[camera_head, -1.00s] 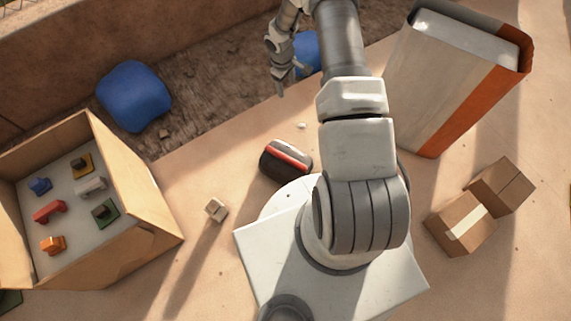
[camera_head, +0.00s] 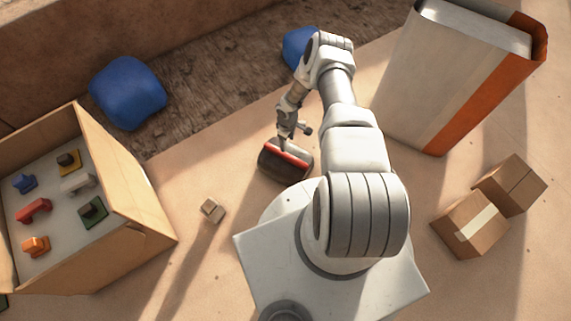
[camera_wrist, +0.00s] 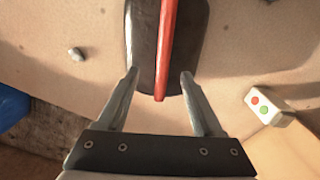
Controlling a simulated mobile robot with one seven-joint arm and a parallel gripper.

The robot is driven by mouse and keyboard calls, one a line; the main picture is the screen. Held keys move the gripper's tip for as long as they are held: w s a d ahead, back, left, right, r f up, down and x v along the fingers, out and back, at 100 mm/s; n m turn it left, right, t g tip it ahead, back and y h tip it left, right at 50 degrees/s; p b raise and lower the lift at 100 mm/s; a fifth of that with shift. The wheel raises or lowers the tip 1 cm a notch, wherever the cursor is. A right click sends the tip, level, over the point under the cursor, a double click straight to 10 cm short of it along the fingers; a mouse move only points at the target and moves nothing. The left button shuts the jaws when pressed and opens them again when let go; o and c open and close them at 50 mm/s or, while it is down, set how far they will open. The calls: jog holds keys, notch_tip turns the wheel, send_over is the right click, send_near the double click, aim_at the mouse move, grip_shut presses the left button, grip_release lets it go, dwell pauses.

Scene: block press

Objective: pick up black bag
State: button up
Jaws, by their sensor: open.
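The black bag (camera_head: 272,166) is a dark rounded bundle with a red stripe, lying on the sandy floor just in front of my white base. My gripper (camera_head: 292,137) is at its upper edge in the head view. In the wrist view my gripper (camera_wrist: 160,82) is open, with one finger on each side of the near end of the bag (camera_wrist: 142,40), and the red stripe runs between them. I cannot tell whether the fingers touch the bag. The bag's far end is cut off by the wrist frame.
An open box (camera_head: 125,195) with coloured pieces stands at the left. A tall white and orange box (camera_head: 440,80) and cardboard boxes (camera_head: 472,224) are at the right. Blue bundles (camera_head: 128,93) lie at the back.

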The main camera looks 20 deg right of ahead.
jog(key=b, duration=0.1)
send_over(285, 154)
jog(key=d, duration=0.1)
notch_tip(285, 154, down, 4)
jog(key=shift+f, duration=0.1)
jog(key=shift+s+a+f+b, duration=0.1)
jog(key=shift+a+f+b, duration=0.1)
jog(key=shift+f+b, duration=0.8)
jog(key=shift+a+f+b, duration=0.2)
jog(key=shift+f+b, duration=0.25)
jog(key=shift+f, duration=1.05)
jog(key=shift+f, duration=0.2)
grip_shut()
